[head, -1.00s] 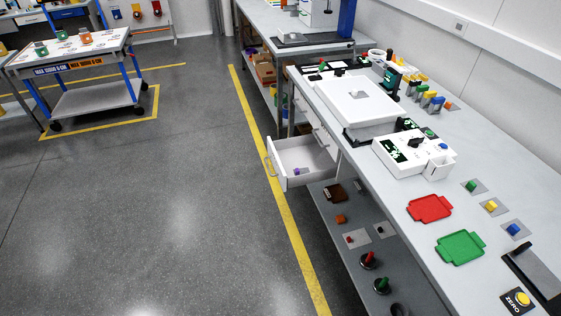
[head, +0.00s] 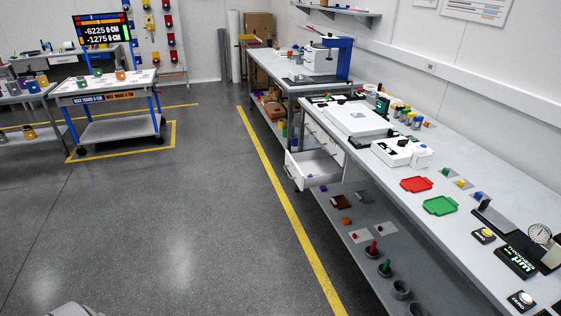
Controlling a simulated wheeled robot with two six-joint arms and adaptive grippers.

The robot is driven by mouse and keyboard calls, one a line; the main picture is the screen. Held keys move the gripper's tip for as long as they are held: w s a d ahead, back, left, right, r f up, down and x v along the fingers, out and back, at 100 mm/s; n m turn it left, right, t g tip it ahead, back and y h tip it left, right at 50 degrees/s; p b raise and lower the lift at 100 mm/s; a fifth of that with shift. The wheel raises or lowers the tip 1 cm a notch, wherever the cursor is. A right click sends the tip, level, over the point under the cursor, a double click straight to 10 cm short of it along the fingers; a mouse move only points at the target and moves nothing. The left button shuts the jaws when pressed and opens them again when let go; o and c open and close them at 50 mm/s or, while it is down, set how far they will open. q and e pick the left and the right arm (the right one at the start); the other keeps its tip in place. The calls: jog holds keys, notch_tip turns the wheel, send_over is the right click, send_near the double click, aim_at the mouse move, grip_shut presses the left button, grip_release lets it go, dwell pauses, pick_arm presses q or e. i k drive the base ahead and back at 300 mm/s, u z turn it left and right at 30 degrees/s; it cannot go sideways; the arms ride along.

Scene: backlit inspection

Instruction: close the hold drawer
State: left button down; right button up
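The white drawer (head: 314,176) is pulled out from the cabinet under the right-hand bench, in the middle of the head view. Its handle (head: 292,172) is on the front panel that faces the aisle. A small purple item (head: 309,175) lies inside it. More drawer fronts (head: 325,140) sit above it and look closed. Neither gripper shows in the head view. A grey rounded piece at the bottom left edge seems to be part of me.
The long bench (head: 405,209) holds a red tray (head: 416,184), a green tray (head: 440,206) and a white light box (head: 352,119). Its lower shelf (head: 359,222) carries several small parts. The floor left of the yellow line (head: 284,201) is clear. A cart (head: 112,97) stands far left.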

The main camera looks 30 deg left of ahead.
aim_at(300, 166)
jog(key=u, duration=0.7)
jog(key=i, duration=0.7)
jog(key=u, duration=0.75)
jog(key=i, duration=1.05)
jog(key=z, duration=0.95)
jog(key=i, duration=0.6)
jog(key=z, duration=0.65)
